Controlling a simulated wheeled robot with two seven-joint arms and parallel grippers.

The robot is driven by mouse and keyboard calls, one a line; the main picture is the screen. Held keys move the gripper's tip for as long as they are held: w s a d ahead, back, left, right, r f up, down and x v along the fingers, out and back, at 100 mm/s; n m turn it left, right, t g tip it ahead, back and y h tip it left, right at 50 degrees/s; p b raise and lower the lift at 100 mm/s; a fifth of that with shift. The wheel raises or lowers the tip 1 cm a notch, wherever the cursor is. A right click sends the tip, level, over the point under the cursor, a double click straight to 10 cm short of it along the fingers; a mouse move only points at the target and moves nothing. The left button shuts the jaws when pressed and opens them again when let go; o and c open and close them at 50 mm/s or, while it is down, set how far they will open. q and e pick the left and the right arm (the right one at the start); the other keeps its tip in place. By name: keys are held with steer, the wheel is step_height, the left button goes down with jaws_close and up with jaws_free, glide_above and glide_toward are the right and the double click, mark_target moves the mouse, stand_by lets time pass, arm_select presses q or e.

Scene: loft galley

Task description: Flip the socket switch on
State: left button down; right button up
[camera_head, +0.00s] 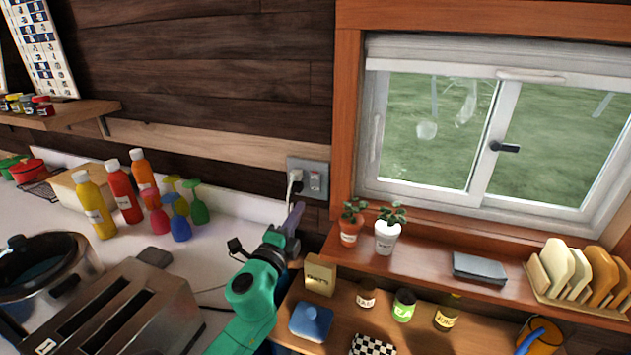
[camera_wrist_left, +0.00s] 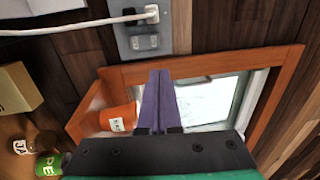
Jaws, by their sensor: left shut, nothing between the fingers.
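The socket plate (camera_head: 308,178) is grey and fixed to the wood wall left of the window. A white plug (camera_head: 295,176) sits in its left side, with a cord hanging down. The switch (camera_head: 315,181) is a light rocker on the plate's right side; its position is too small to tell. In the left wrist view the plate (camera_wrist_left: 136,36) is at the top, with the switch (camera_wrist_left: 145,42) below the plug (camera_wrist_left: 130,14). My left gripper (camera_head: 297,209) is shut and empty, just below the plate and apart from it. Its purple fingers also show in the wrist view (camera_wrist_left: 158,75). My right gripper is not in view.
A toaster (camera_head: 122,305), a pot (camera_head: 45,265) and several bottles (camera_head: 124,195) stand on the left counter. Potted plants (camera_head: 387,236) stand on the shelf (camera_head: 430,262) right of my gripper. Jars and a blue-lidded dish (camera_head: 311,320) sit below.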

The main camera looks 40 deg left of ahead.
mark_target(320, 174)
arm_select(q)
steer(key=x, duration=1.2)
steer(key=shift+w+a, duration=0.2)
steer(key=shift+w, duration=0.15)
